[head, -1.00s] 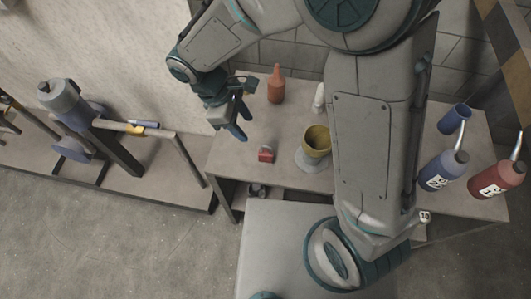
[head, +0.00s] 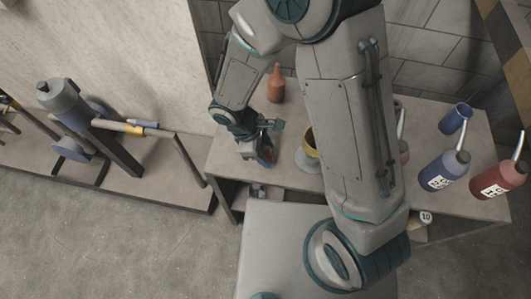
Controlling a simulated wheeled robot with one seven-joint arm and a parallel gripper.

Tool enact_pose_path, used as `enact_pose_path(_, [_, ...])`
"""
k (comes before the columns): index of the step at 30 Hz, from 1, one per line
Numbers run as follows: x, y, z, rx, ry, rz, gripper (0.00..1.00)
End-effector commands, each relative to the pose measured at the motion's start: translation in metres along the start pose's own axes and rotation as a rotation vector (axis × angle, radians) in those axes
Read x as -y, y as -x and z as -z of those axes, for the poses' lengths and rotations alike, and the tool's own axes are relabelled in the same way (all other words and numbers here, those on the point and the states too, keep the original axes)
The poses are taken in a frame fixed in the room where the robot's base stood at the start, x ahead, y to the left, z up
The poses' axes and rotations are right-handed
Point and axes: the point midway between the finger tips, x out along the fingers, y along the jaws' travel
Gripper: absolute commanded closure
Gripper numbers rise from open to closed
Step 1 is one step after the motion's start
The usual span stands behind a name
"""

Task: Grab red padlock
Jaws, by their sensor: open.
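The red padlock (head: 266,157) is on the workbench top, left of the yellow pot. Only a small reddish part of it shows; my gripper covers most of it. My gripper (head: 261,151) is low over the bench at the padlock, with its fingers pointing down. The jaws are open. Whether the fingers are on both sides of the padlock or touch it cannot be told from this view.
The yellow pot (head: 311,146) on its grey saucer (head: 306,163) stands close right of my gripper. An orange bottle (head: 275,86) stands behind it. A blue bottle (head: 441,172), a red bottle (head: 492,181) and a blue cup (head: 453,120) are at the right.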

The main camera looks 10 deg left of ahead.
Motion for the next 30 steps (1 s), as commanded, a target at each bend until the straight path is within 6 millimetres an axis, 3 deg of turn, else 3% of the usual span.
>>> enact_pose_path(6, [0.000, -0.001, 0.000, 0.000, 0.000, 0.000, 0.55])
enact_pose_path(11, [0.000, -0.001, 0.000, 0.000, 0.000, 0.000, 0.96])
enact_pose_path(12, [0.000, -0.001, 0.000, 0.000, 0.000, 0.000, 1.00])
enact_pose_path(23, [-0.001, 0.005, -0.002, -0.001, -0.002, -0.001, 1.00])
enact_pose_path(30, [-0.001, 0.042, -0.017, -0.003, -0.004, -0.004, 1.00])
